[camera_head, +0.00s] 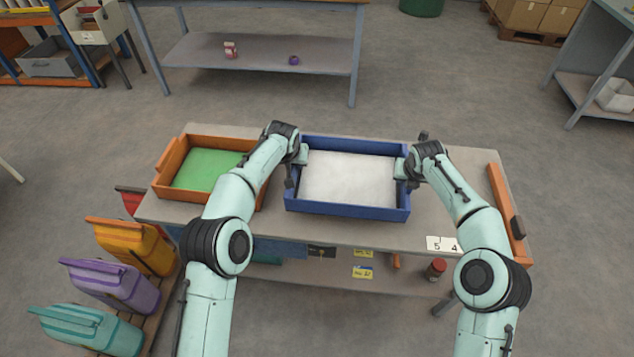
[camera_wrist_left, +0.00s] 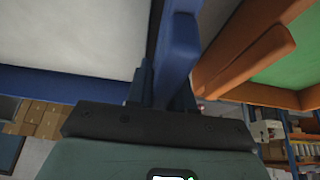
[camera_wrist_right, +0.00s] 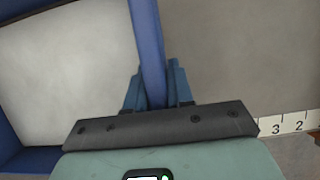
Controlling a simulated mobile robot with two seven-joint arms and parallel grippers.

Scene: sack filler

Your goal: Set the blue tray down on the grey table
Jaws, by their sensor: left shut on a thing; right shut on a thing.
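The blue tray (camera_head: 290,205), with a pale whitish inside, is level at the middle of the grey table (camera_head: 240,222). My left gripper (camera_head: 294,168) is shut on its left wall, and the left wrist view shows the blue wall (camera_wrist_left: 70,82) between the fingers. My right gripper (camera_head: 408,170) is shut on its right wall (camera_wrist_right: 147,35), seen between the fingers in the right wrist view. I cannot tell whether the tray's underside touches the table or is slightly above it.
An orange tray (camera_head: 163,180) with a green inside stands close on the left. An orange bar (camera_head: 504,205) lies along the table's right end. A numbered white strip (camera_head: 442,244) is at the front edge. Bare tabletop shows right of the blue tray. Coloured bins (camera_head: 128,243) stand at lower left.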

